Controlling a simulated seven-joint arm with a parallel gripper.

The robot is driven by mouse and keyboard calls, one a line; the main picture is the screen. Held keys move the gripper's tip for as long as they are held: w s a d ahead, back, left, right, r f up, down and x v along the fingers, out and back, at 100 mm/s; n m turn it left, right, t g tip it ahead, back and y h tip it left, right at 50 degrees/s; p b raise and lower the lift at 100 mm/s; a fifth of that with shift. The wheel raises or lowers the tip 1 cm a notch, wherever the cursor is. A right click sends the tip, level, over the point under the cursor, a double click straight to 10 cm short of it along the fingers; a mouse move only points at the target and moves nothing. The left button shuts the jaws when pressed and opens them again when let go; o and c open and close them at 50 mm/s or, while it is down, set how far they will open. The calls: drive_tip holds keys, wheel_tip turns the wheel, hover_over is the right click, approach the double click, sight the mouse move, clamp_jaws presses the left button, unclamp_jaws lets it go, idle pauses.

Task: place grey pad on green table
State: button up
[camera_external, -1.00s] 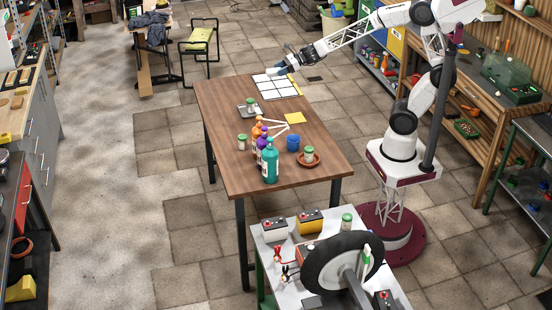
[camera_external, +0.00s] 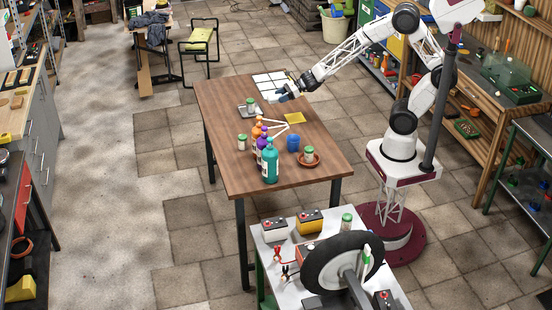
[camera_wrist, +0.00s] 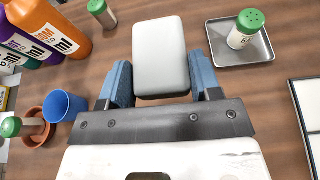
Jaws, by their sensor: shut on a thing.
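The grey pad (camera_wrist: 160,50), a pale rounded block with a dark underside, sits between the blue fingertips of my gripper (camera_wrist: 162,80) in the wrist view. My gripper is shut on it. In the external view my gripper (camera_external: 283,94) is over the far part of the brown wooden table (camera_external: 230,135), beside the white gridded panel (camera_external: 270,80); the pad is too small to make out there. I cannot tell for sure which surface is the green table. A white-topped cart with green legs (camera_external: 262,240) stands in front, and a dark green-framed table (camera_external: 540,140) stands at the right.
The cart carries a wheel (camera_external: 335,265) and small boxes.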

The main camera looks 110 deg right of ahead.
sight(281, 118)
wheel_tip(281, 118, down, 6)
drive_tip(key=shift+f, duration=0.15)
idle(0.3)
drive_tip(key=shift+f, duration=2.15)
drive_tip(key=shift+f, duration=0.1)
drive_tip(key=shift+f, duration=1.7)
drive_tip(key=shift+f, duration=0.1)
drive_tip(key=o, duration=1)
